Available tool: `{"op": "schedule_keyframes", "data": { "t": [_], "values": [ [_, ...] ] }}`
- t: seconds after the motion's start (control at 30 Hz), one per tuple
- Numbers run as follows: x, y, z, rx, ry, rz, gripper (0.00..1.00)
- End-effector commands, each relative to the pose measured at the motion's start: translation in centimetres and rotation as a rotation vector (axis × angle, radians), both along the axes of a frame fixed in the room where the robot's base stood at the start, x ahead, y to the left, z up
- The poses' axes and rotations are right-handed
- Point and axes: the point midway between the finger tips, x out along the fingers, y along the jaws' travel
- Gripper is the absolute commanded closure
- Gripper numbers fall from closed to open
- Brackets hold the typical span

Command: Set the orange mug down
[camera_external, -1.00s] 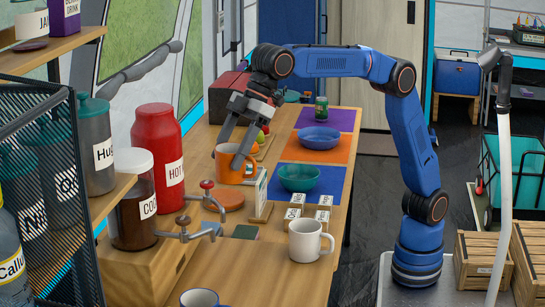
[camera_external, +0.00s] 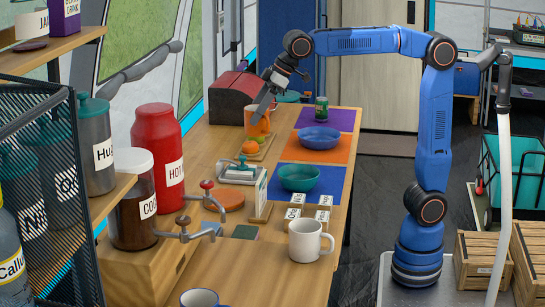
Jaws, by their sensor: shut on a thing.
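The orange mug (camera_external: 257,125) is upright at the far part of the wooden table, right of the red box and just beyond a small board with fruit. My gripper (camera_external: 263,106) reaches down to it from above and is shut on it at its upper part. The fingers cover some of the mug's rim. I cannot tell whether the mug's base touches the table.
A red box (camera_external: 236,97) stands close to the mug's left. The fruit board (camera_external: 258,150) and a small scale (camera_external: 240,172) lie on the near side. A blue bowl (camera_external: 319,137), a green bowl (camera_external: 298,178) and a can (camera_external: 321,109) stand to the right.

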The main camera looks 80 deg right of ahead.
Motion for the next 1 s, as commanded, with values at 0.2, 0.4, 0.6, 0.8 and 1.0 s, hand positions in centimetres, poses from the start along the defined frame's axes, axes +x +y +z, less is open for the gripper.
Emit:
{"op": "schedule_keyframes", "data": {
  "t": [0.2,0.4,0.6,0.8,1.0],
  "values": [
    [-3.8,-8.9,-2.4,0.002,0.002,-0.125,0.62],
    [-8.0,-15.5,-5.1,0.004,0.004,-0.234,0.62],
    [-11.6,-19.6,-7.4,0.006,0.006,-0.313,0.62],
    [-13.2,-21.2,-8.7,0.007,0.006,-0.347,0.62],
    [-13.4,-21.4,-11.7,0.006,0.01,-0.351,0.62]
  ]
}}
